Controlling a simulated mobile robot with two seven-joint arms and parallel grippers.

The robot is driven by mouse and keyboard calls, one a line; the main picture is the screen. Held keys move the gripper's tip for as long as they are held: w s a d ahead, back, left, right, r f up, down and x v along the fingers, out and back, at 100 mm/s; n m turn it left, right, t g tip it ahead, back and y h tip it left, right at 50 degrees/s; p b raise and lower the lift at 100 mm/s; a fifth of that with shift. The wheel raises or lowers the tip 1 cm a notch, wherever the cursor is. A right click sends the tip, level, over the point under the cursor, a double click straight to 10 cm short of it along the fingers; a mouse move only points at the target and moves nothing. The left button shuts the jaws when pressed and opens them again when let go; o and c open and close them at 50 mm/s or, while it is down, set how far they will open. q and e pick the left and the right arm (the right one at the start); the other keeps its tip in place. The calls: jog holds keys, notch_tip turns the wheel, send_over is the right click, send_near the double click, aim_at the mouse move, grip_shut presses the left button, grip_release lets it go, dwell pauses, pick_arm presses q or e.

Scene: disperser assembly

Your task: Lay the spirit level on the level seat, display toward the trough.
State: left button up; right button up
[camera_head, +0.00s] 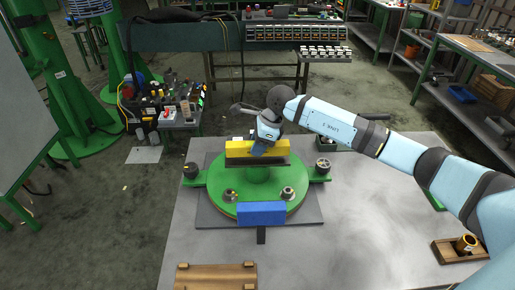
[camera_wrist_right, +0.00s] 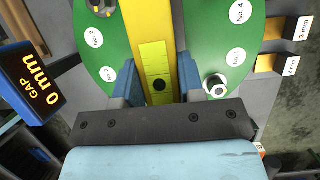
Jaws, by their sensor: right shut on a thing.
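The yellow spirit level (camera_head: 238,148) lies across above the green disc (camera_head: 293,207) in the head view. My right gripper (camera_head: 258,147) is shut around its middle. In the wrist view, the level (camera_wrist_right: 136,22) runs between the two fingers of my right gripper (camera_wrist_right: 156,82), and a yellow-green face with a dark round spot shows there. A dark bar (camera_head: 258,161) shows just below the level in the head view; I cannot tell whether they touch, or whether this bar is the level seat. I cannot pick out the trough. My left gripper is out of view.
A blue display box (camera_head: 262,213) stands at the disc's front; its face (camera_wrist_right: 35,85) reads "GAP 0 mm". Dark knobs (camera_head: 191,170) sit on the green side arms. A wooden board (camera_head: 215,276) lies at the front left. A wooden tray (camera_head: 446,251) is at the right. The table's right middle is clear.

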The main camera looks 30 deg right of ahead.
jog(key=shift+f, duration=0.9)
jog(key=shift+f, duration=0.1)
jog(key=o, duration=1.1)
jog(key=shift+o, duration=0.2)
